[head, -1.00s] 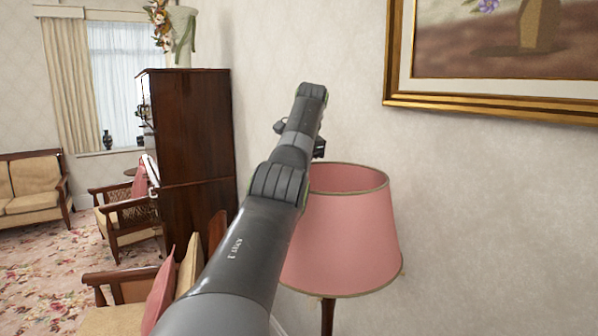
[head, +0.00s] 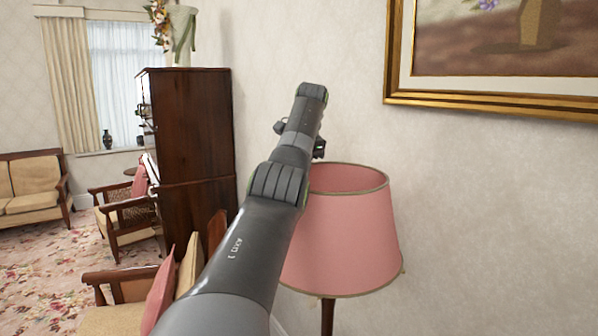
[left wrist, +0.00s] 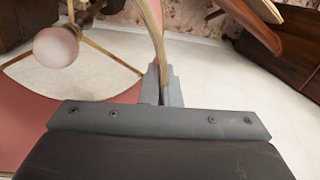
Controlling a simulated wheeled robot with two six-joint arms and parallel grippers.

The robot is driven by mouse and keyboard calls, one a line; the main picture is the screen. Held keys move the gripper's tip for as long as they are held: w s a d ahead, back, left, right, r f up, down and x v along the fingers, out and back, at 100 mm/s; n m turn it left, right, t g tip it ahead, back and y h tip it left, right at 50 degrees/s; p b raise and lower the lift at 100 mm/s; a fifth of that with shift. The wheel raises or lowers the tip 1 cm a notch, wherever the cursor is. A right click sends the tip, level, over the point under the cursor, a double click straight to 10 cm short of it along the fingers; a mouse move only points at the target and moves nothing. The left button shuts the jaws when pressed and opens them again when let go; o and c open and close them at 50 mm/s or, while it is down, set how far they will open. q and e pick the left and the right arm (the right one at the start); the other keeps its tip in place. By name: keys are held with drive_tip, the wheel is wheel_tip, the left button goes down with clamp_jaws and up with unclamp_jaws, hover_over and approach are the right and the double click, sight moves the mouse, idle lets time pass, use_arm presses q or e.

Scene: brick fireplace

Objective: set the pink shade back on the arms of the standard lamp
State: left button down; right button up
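The pink shade (head: 350,240) with tan rims stands roughly upright in front of the wall in the head view, with the lamp's dark wooden post (head: 328,316) showing below it. In the left wrist view, my left gripper (left wrist: 162,85) is shut on the tan rim of the shade (left wrist: 25,125). A pale round bulb (left wrist: 55,47) and thin brass struts show to the left of the fingers. My left arm hides part of the shade, and the fingers are hidden in the head view. Whether the shade rests on the lamp's arms cannot be seen. My right gripper is out of view.
A gilt-framed picture (head: 480,102) hangs on the wall at upper right. A tall dark wooden cabinet (head: 195,140) stands left of my arm. A cushioned armchair (head: 125,290) is at lower left. Flowered carpet (head: 45,265) lies open farther left.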

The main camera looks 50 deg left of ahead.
use_arm(q)
drive_tip(key=c, duration=1.6)
unclamp_jaws()
drive_tip(key=p+v, duration=0.9)
drive_tip(key=v, duration=0.8)
drive_tip(key=shift+d+r, duration=0.1)
drive_tip(key=shift+r, duration=0.05)
drive_tip(key=o, duration=0.6)
